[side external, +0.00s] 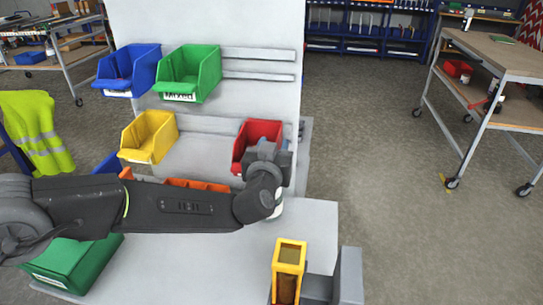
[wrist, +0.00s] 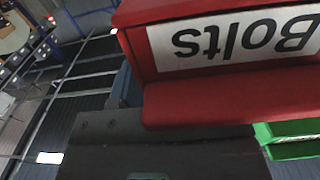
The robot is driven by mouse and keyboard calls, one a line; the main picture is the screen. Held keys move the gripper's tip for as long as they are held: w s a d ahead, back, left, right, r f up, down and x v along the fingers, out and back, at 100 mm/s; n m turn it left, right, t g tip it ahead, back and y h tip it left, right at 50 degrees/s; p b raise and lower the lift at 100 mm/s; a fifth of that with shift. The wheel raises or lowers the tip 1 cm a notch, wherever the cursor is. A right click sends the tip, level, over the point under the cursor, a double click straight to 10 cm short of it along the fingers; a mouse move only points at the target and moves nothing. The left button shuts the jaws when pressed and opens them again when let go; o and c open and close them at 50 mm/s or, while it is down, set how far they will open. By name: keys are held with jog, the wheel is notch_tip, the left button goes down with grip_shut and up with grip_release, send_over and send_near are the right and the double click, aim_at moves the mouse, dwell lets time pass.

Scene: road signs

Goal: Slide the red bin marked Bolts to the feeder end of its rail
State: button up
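The red bin (side external: 257,132) sits at the right end of the lower rail (side external: 205,125) on the pale panel. In the wrist view the red bin (wrist: 230,98) fills the upper right, its white "Bolts" label (wrist: 240,40) upside down. My gripper (side external: 266,150) is at the bin's front, covering its lower right part in the side view. In the wrist view, the dark gripper body lies right against the bin's front lip. The fingertips are mostly hidden by the bin, so I cannot tell whether they are closed on it.
A yellow bin (side external: 149,137) sits left on the same rail, with clear rail between. Blue (side external: 128,70) and green (side external: 190,73) bins sit on the upper rail. Orange bins (side external: 198,185) are lower, behind my arm. A yellow-framed unit (side external: 289,255) stands front right.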

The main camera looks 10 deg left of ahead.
jog(key=s, duration=1.3)
jog(key=shift+s, duration=0.4)
jog(key=w+a+r+g+h, duration=0.2)
jog(key=a+r+h, duration=0.1)
jog(key=a+r, duration=0.5)
jog(key=s+a+r+m+g+h, duration=0.25)
jog(key=s+a+r, duration=0.25)
jog(key=a, duration=0.3)
jog(key=s+a+f+n+g+y, duration=0.1)
jog(key=s+a+f+g+y, duration=0.1)
jog(key=s+a, duration=0.7)
jog(key=s+a+f+n+g+y, duration=0.1)
jog(key=s+a+f+g+y, duration=0.2)
jog(key=s, duration=1.1)
jog(key=a+f+g, duration=0.1)
jog(key=a+g, duration=0.2)
jog(key=a, duration=0.3)
jog(key=shift+a, duration=0.25)
